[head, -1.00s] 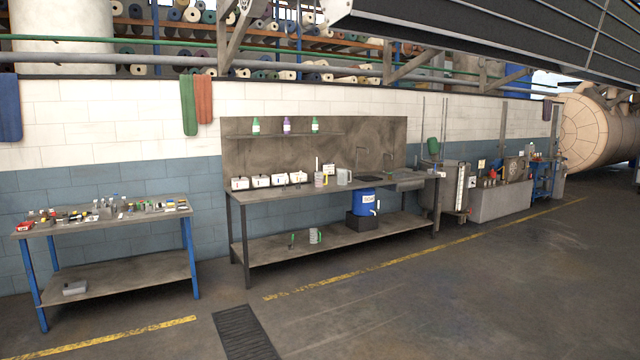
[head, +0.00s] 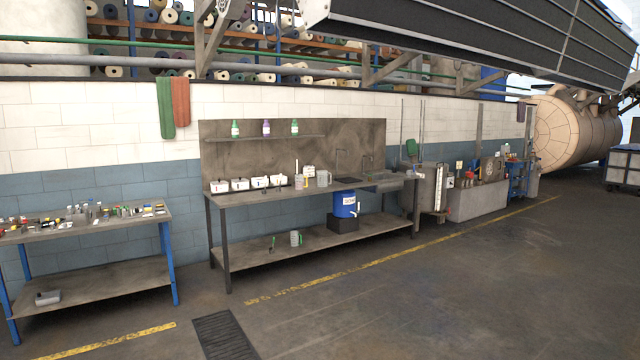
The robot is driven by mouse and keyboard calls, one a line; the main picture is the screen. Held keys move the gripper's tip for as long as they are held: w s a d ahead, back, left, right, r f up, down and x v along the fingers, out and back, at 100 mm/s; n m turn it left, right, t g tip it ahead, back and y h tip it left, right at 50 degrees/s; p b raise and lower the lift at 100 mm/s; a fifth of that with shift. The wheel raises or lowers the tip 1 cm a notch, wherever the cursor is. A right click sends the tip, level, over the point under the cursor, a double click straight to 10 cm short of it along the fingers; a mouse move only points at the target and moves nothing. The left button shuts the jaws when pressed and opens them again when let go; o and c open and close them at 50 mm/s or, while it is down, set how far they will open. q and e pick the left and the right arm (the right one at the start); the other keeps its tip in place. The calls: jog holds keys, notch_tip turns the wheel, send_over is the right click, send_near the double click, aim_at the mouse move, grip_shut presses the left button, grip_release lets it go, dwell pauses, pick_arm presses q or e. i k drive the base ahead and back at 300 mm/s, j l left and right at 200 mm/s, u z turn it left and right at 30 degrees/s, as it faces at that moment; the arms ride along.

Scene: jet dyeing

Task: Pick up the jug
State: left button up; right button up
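Several jug-like vessels show at the long bench in the middle of the head view. A grey jug (head: 324,178) stands upright on the bench top, left of the sink. A smaller pale jug with a yellow handle (head: 299,182) stands just left of it. Another pale jug with green on it (head: 296,238) stands on the lower shelf. All are small and far off, so fine detail is unclear. Neither of my grippers is in view.
The long bench (head: 255,197) stands against the wall, with a blue barrel (head: 344,204) below its top. A cluttered table (head: 90,231) is at left. A floor grate (head: 226,336) lies in front. The floor (head: 400,310) at right is clear.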

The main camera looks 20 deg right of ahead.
aim_at(299, 178)
jog(key=i+l+z, duration=0.1)
jog(key=i+z, duration=0.3)
jog(key=i, duration=4.85)
jog(key=i+u, duration=0.1)
jog(key=i, duration=0.45)
jog(key=i+l+u, duration=0.15)
jog(key=i, duration=0.4)
jog(key=i+l+u, duration=0.1)
jog(key=i, duration=0.5)
jog(key=l, duration=0.1)
